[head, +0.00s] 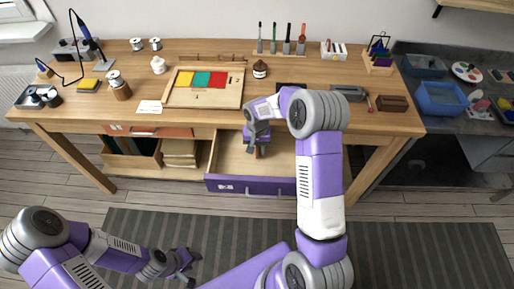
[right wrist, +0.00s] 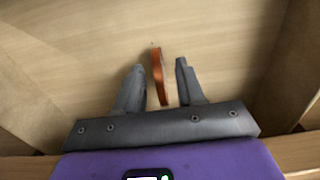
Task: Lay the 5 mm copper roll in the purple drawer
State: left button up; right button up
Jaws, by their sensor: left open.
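The purple drawer (head: 262,187) under the bench is pulled out, with a bare pale wood floor. My right gripper (head: 257,146) points down inside it. In the right wrist view its two fingers (right wrist: 160,78) are apart, with a gap on each side of the copper roll (right wrist: 158,76). The roll shows as a narrow orange-brown band between the fingers, over the drawer floor; whether it rests fully on the floor is hard to tell. My left gripper (head: 181,268) is open and empty, low over the floor at the lower left of the head view.
Left of the drawer is an open compartment with books and papers (head: 180,153). On the bench stand a wooden tray with coloured squares (head: 203,88), a tool rack (head: 281,47), spools and a brown box (head: 392,103). A blue basin (head: 440,100) stands at right.

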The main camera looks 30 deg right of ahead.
aim_at(257, 147)
jog(key=shift+r, duration=0.35)
notch_tip(257, 147, up, 12)
jog(key=p, duration=0.3)
jog(key=shift+f, duration=0.2)
